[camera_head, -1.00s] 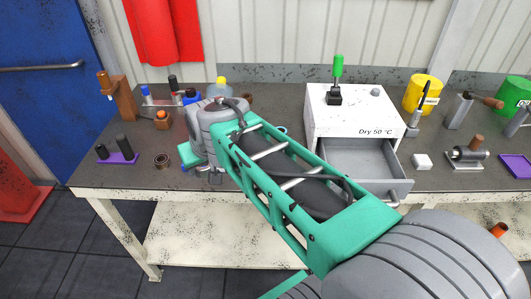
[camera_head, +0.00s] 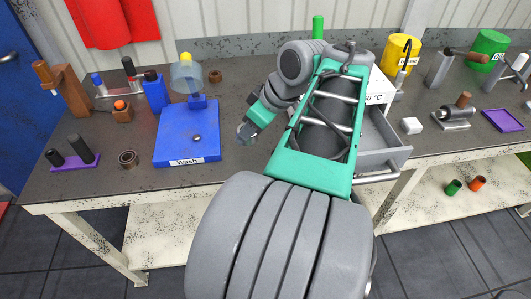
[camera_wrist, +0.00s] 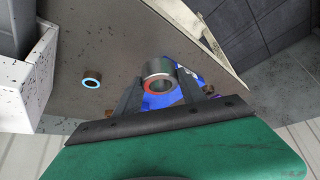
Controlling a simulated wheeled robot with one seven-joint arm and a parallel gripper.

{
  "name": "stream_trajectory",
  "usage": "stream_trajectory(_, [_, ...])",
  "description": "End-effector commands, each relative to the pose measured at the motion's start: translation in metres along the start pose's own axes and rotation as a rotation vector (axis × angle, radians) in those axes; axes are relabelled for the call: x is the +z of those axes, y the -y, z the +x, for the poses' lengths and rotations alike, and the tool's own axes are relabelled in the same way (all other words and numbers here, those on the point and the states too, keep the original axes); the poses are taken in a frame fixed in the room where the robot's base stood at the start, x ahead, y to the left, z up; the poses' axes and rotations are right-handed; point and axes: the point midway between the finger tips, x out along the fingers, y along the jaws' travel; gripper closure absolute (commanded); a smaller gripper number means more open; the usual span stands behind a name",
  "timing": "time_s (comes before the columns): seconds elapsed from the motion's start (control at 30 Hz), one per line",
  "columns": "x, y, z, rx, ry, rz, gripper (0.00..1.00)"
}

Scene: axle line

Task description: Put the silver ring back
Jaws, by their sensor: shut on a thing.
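A silver ring with a red-edged bore (camera_wrist: 158,72) sits between the two dark fingers of my gripper (camera_wrist: 161,84) in the wrist view. The gripper is shut on it. In the head view my gripper (camera_head: 245,131) is above the bench, just right of the blue Wash mat (camera_head: 178,148). The ring is only a small grey shape there. The mat shows partly behind the ring in the wrist view. Which spot the ring came from cannot be told.
A light-blue-edged ring (camera_wrist: 92,82) lies on the bench near the white dryer. Its grey drawer (camera_head: 384,157) is open. A dark ring (camera_head: 128,158) and a purple peg base (camera_head: 75,162) stand left of the mat. A brown ring (camera_head: 215,76) lies behind.

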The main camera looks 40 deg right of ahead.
Motion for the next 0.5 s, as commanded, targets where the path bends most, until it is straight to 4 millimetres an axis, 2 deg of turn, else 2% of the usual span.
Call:
stream_trajectory(0.03, [0.024, -0.009, -0.008, -0.002, 0.000, -0.006, 1.00])
stream_trajectory(0.1, [0.047, -0.011, -0.021, -0.020, 0.000, -0.035, 1.00])
stream_trajectory(0.23, [0.075, -0.009, -0.038, -0.043, -0.001, -0.076, 1.00])
stream_trajectory(0.37, [0.082, -0.011, -0.038, -0.055, -0.001, -0.096, 1.00])
stream_trajectory(0.5, [0.067, -0.031, -0.014, -0.060, -0.002, -0.100, 1.00])
